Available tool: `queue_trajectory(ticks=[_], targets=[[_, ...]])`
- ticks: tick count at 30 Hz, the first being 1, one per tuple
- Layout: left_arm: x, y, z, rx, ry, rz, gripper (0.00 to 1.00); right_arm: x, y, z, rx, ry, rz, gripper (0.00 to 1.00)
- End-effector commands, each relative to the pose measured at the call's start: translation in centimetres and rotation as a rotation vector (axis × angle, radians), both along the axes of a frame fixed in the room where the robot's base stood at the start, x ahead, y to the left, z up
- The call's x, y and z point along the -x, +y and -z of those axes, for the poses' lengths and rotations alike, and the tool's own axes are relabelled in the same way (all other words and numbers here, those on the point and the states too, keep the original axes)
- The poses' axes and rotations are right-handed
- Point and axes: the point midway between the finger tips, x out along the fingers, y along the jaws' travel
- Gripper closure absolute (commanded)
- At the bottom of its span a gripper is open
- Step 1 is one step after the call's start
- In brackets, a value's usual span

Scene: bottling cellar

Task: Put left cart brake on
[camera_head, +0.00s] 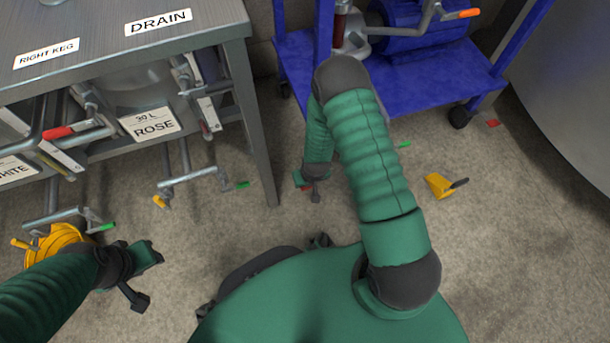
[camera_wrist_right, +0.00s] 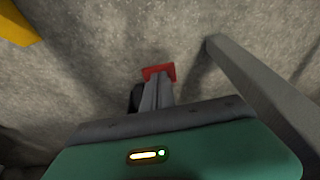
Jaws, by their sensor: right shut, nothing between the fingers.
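A red pedal-like plate (camera_wrist_right: 158,72) is just past the fingertips of my right gripper (camera_wrist_right: 156,90) in the right wrist view. I cannot tell whether they touch. A dark round part (camera_wrist_right: 135,97), perhaps a wheel, shows beside the fingers. In the head view my right gripper (camera_head: 315,192) is shut and empty, low near the floor, with a bit of red (camera_head: 305,188) beside it. The blue cart (camera_head: 430,85) stands behind my right arm, which hides part of it. My left gripper (camera_head: 140,285) hangs at the lower left; its finger opening is unclear.
A grey table (camera_head: 120,55) with keg labels fills the left; its leg (camera_head: 262,150) stands close to my right gripper and shows in the wrist view (camera_wrist_right: 265,95). A yellow object (camera_head: 438,186) lies on the floor at right. A yellow part (camera_head: 60,240) is near my left arm.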

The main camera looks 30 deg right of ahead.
Motion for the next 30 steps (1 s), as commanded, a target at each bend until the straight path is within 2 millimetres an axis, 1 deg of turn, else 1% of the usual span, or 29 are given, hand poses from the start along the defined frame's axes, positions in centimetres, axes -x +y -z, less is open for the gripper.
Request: queue_trajectory(ticks=[3,6,24,26,30], targets=[[0.0,0.0,0.3,0.0,0.0,0.0,0.64,0.0,0.0,0.4,0.0,0.0,0.0,1.0],[0.0,0.0,-0.1,0.0,0.0,0.0,0.64,0.0,0.0,0.0,0.0,-0.001,0.0,1.0],[0.0,0.0,-5.5,0.0,0.0,0.0,0.64,0.0,0.0,-5.7,0.0,0.0,-0.001,1.0],[0.0,0.0,-5.8,0.0,0.0,0.0,0.64,0.0,0.0,-6.0,0.0,0.0,-0.001,1.0],[0.0,0.0,-5.6,0.0,0.0,0.0,0.64,0.0,0.0,-5.8,0.0,0.0,0.0,1.0]])
